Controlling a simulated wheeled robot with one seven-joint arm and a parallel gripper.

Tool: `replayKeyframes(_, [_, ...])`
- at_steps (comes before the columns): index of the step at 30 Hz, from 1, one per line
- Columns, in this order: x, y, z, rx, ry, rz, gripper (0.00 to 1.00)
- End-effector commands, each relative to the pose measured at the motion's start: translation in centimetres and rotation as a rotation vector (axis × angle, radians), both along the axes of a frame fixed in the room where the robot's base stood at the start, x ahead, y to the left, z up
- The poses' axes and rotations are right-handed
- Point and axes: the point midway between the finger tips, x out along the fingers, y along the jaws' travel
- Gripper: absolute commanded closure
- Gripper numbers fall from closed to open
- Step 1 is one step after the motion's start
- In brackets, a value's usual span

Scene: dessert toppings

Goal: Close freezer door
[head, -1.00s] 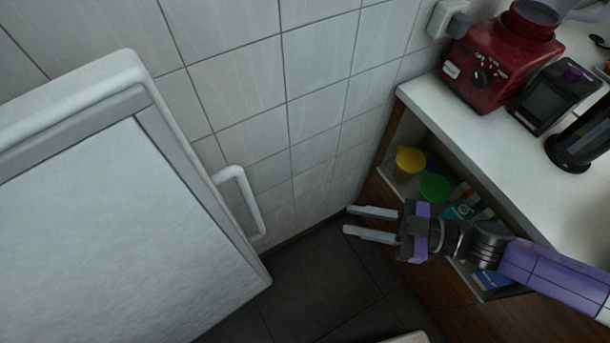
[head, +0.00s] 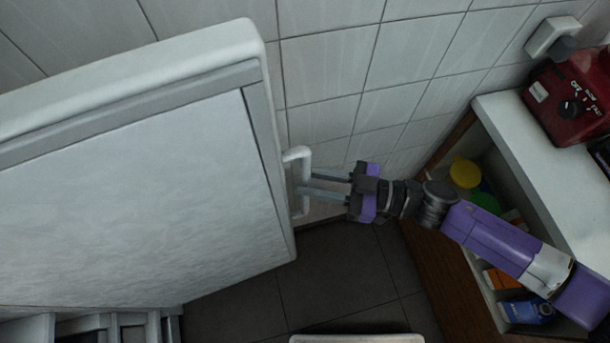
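The freezer door (head: 130,190) stands open at the left in the head view, its frosty white inner face toward me. Its white bar handle (head: 303,165) sticks out on the right side, near the tiled wall. My gripper (head: 304,184), with purple and black parts and two grey fingers, points left at the handle. The fingers are apart, one above the other, and their tips reach the handle bar. I cannot tell whether they touch it. Part of the freezer interior (head: 100,325) shows at the bottom left.
A white counter (head: 540,150) with a red appliance (head: 570,100) stands at the right. Its open shelf below holds a yellow-lidded container (head: 465,172) and several other items. Dark floor tiles (head: 350,275) lie clear between the door and counter. A pale edge (head: 355,339) shows at the bottom.

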Motion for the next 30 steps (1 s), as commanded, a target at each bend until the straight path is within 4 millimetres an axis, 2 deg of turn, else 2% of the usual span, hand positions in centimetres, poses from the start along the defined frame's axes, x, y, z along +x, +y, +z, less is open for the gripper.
replayKeyframes(5, [0.21,1.33,0.02,0.0,0.0,0.001,0.73])
replayKeyframes(13, [0.28,1.47,-0.03,-0.001,-0.001,-0.001,0.73])
replayKeyframes(14, [0.27,1.48,-0.03,-0.001,-0.001,-0.001,0.75])
replayKeyframes(18, [0.27,1.47,-0.03,-0.001,0.0,-0.001,1.0])
replayKeyframes(30, [0.26,1.45,-0.03,-0.001,0.0,0.0,1.0])
